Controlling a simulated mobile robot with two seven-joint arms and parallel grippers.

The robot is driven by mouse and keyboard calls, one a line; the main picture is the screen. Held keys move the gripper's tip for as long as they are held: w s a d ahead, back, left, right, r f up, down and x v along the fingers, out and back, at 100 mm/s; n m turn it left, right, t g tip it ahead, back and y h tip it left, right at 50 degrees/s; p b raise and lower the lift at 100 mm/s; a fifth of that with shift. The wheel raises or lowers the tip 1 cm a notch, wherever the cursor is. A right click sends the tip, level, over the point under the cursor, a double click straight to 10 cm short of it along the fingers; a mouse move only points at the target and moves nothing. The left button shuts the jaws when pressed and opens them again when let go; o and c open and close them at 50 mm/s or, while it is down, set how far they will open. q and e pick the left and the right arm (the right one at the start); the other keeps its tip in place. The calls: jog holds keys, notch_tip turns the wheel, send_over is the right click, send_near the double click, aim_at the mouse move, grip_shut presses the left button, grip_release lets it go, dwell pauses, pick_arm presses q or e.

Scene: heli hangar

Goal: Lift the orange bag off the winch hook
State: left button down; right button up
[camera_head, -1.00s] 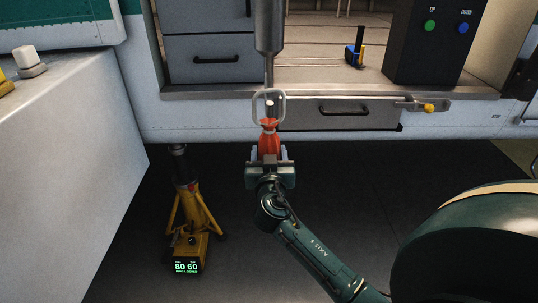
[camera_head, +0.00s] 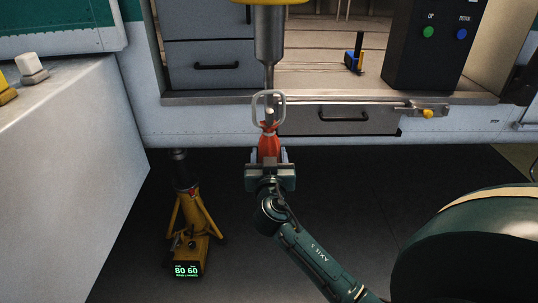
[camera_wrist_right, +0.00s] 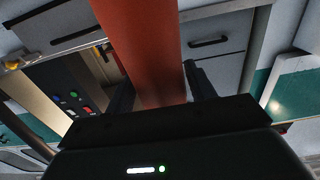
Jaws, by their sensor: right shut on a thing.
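The orange bag (camera_head: 269,144) hangs upright under a pale ring (camera_head: 254,106) at its top. The winch hook (camera_head: 269,103) at the end of the winch's rod shows inside the ring; I cannot tell whether they touch. My right gripper (camera_head: 269,158) is shut on the lower part of the bag from below. In the right wrist view the bag (camera_wrist_right: 146,48) fills the space between the dark fingers (camera_wrist_right: 158,92), and its ring and the hook are out of sight. My left gripper is not in view.
The grey winch body (camera_head: 269,35) hangs above the hook. Behind are the cabin sill (camera_head: 210,98) and a drawer (camera_head: 340,120). A yellow jack (camera_head: 188,235) stands at lower left, a pale block (camera_head: 70,130) at left. A dark green rounded body (camera_head: 475,250) fills the lower right.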

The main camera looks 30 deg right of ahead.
jog(key=b+v, duration=0.2)
jog(key=v, duration=0.8)
jog(key=shift+s+a+r, duration=0.15)
jog(key=shift+s+a, duration=0.05)
dwell(1.3)
dwell(0.5)
